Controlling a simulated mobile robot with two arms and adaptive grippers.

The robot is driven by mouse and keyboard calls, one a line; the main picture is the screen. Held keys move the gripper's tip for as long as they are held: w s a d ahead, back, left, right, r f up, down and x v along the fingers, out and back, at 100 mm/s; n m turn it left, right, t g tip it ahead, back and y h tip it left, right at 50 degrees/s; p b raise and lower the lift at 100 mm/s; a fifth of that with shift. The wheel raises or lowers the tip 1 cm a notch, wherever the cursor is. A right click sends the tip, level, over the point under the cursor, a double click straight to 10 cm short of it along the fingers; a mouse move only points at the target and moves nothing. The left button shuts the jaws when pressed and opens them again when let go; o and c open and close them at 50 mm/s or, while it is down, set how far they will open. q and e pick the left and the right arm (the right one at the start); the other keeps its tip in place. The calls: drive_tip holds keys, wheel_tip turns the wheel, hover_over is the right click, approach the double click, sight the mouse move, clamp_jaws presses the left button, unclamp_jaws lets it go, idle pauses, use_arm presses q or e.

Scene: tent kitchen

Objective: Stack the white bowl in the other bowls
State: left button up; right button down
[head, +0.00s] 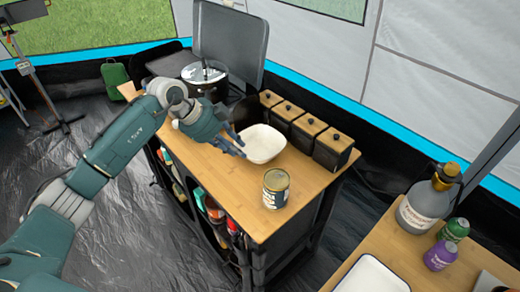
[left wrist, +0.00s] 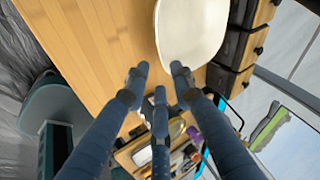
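The white bowl (head: 264,144) stands upright on the wooden top of the cart (head: 225,174). In the left wrist view the bowl (left wrist: 192,32) fills the top, just beyond the fingertips. My left gripper (head: 238,145) is at the bowl's left side, close to its rim; I cannot tell whether it touches. In the left wrist view the gripper (left wrist: 160,84) has its fingers spread apart with nothing between them. My right gripper is not in view. No other bowls can be made out for certain.
A can (head: 276,188) stands in front of the bowl. Several black canisters with wooden lids (head: 333,148) line the back right edge. A pot (head: 205,78) stands behind my gripper. Bottles (head: 423,205) and a white tray (head: 372,275) are on another table at right.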

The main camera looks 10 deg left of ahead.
sight(252, 159)
use_arm(q)
drive_tip(key=x, duration=0.3)
drive_tip(key=shift+w+d, duration=0.1)
drive_tip(key=shift+d+f+p, duration=0.15)
drive_tip(key=shift+d+p, duration=0.1)
drive_tip(key=shift+p, duration=0.2)
drive_tip(key=p+x, duration=0.1)
drive_tip(key=x, duration=0.2)
drive_tip(key=shift+w+d+f, duration=0.15)
drive_tip(key=shift+d, duration=0.15)
drive_tip(key=shift+w+d+f+p, duration=0.2)
drive_tip(key=shift+w+f+p, duration=0.1)
drive_tip(key=shift+f, duration=0.15)
clamp_jaws()
